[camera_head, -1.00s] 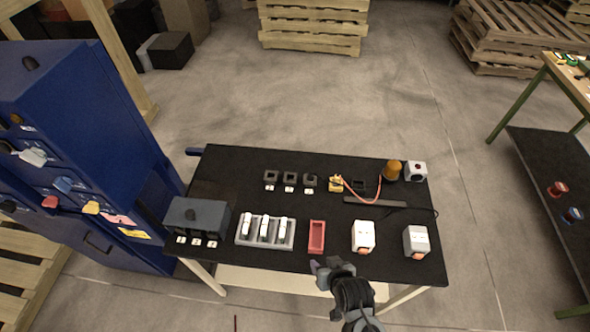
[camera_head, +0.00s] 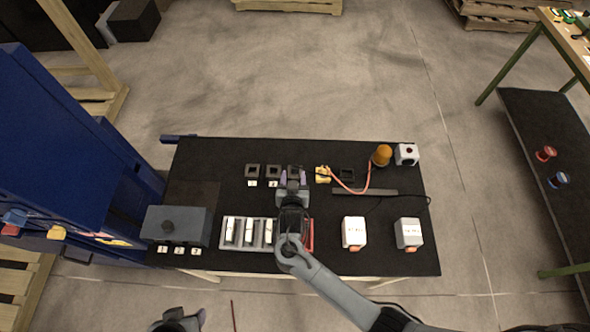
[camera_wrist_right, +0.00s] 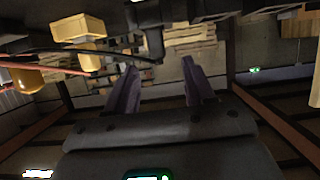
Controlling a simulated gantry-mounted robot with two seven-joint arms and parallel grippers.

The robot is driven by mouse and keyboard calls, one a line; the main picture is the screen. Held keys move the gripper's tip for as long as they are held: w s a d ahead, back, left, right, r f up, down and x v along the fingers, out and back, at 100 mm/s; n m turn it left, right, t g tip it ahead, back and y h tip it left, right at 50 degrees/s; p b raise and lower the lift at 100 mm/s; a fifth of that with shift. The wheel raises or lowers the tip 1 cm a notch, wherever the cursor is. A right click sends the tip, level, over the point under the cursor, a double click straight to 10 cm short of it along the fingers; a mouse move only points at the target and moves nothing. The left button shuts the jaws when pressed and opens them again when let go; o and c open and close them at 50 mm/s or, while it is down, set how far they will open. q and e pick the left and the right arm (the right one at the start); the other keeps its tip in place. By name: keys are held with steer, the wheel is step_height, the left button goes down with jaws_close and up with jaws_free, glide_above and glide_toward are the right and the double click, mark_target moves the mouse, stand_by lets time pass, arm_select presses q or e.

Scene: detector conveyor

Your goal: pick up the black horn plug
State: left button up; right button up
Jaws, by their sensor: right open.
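My right gripper (camera_head: 293,176) reaches over the table to the back row of square sockets, at the rightmost of three. It also shows in the right wrist view (camera_wrist_right: 155,82), its two purple fingers apart with nothing held between them. A black block-like piece (camera_wrist_right: 150,30), which looks like the horn plug, is ahead of the fingers in that view, partly cut off by the top edge. In the head view the gripper largely hides this spot. My left gripper (camera_head: 178,322) is only partly visible at the bottom edge; its jaws are unclear.
A yellow plug (camera_head: 322,174) with a red cable lies right of the gripper, near an empty-looking black socket (camera_head: 347,176) and an orange lamp (camera_head: 381,155). Two white boxes (camera_head: 354,232) stand in front right. A grey breaker tray (camera_head: 228,246) and dark box (camera_head: 183,222) are left.

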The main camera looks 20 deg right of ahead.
mark_target(295, 166)
steer(key=shift+b+x, duration=0.4)
steer(key=shift+x, duration=2.7)
steer(key=shift+s+d+f, duration=0.1)
jaws_close()
